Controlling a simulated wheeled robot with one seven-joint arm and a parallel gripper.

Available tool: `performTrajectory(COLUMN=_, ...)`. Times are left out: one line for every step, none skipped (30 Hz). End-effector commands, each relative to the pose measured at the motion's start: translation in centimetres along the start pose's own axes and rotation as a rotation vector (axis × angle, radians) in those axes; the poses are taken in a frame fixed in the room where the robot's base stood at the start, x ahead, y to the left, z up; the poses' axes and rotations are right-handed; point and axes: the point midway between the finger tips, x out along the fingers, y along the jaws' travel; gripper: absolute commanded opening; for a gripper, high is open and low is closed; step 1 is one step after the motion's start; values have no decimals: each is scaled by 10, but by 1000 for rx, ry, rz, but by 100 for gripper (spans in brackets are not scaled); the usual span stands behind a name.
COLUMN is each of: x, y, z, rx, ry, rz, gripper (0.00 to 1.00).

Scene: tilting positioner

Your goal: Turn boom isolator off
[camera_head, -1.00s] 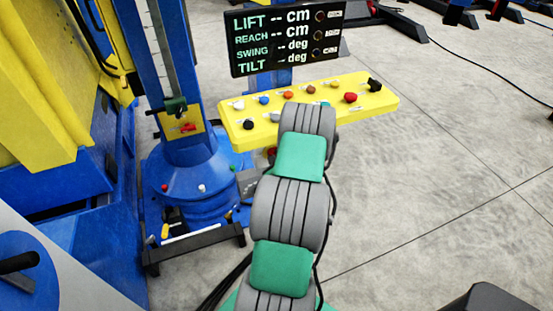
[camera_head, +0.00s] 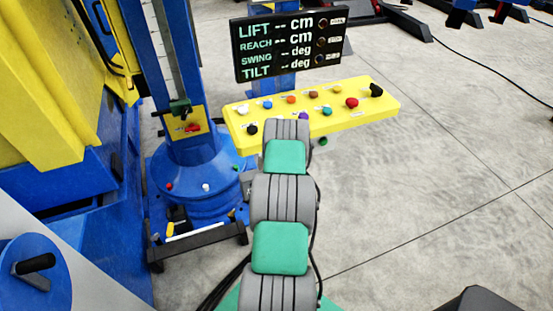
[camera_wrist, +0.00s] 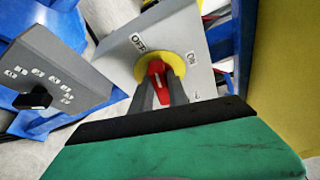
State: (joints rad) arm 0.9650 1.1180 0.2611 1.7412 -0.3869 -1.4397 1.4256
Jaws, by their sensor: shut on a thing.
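The isolator is a grey box (camera_wrist: 191,30) in the wrist view, with a yellow disc (camera_wrist: 182,68) and a red handle (camera_wrist: 157,72) on its face. An OFF label (camera_wrist: 138,41) is at the disc's upper left and an ON label (camera_wrist: 192,58) at its right. The handle's far end points up, between the two labels. My gripper (camera_wrist: 160,92) has its two dark fingers on either side of the red handle, shut on it. In the head view my arm hides the gripper and the handle.
A grey panel (camera_wrist: 62,62) with a black knob (camera_wrist: 36,99) stands left of the isolator. In the head view, a yellow console (camera_head: 365,110) with several coloured knobs lies beyond my arm, below a black display (camera_head: 290,45). A blue column base (camera_head: 190,180) stands left.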

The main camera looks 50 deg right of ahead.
Motion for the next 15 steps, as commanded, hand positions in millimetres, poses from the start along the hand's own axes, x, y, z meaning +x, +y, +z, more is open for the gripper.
performTrajectory(x=0, y=1, z=-1, rx=-23, ry=1, rz=-9, gripper=0)
performTrajectory(x=0, y=2, z=-1, rx=-40, ry=1, rz=-16, gripper=0)
performTrajectory(x=0, y=3, z=-1, rx=-63, ry=1, rz=-25, gripper=0)
performTrajectory(x=0, y=4, z=-1, rx=-79, ry=1, rz=-32, gripper=0)
performTrajectory(x=0, y=5, z=-1, rx=-97, ry=1, rz=-40, gripper=0)
performTrajectory(x=0, y=6, z=-2, rx=-118, ry=2, rz=-50, gripper=0)
performTrajectory(x=0, y=7, z=-2, rx=-135, ry=2, rz=-56, gripper=0)
performTrajectory(x=0, y=8, z=-2, rx=-151, ry=2, rz=-62, gripper=0)
performTrajectory(x=1, y=8, z=-2, rx=-169, ry=2, rz=-71, gripper=0)
performTrajectory(x=0, y=8, z=-2, rx=-181, ry=2, rz=-76, gripper=0)
performTrajectory(x=0, y=8, z=-2, rx=-193, ry=2, rz=-81, gripper=0)
performTrajectory(x=0, y=8, z=-2, rx=-206, ry=3, rz=-86, gripper=0)
performTrajectory(x=0, y=8, z=-2, rx=-216, ry=3, rz=-89, gripper=0)
performTrajectory(x=0, y=8, z=-2, rx=-224, ry=3, rz=-92, gripper=0)
performTrajectory(x=0, y=8, z=-2, rx=-233, ry=3, rz=-96, gripper=0)
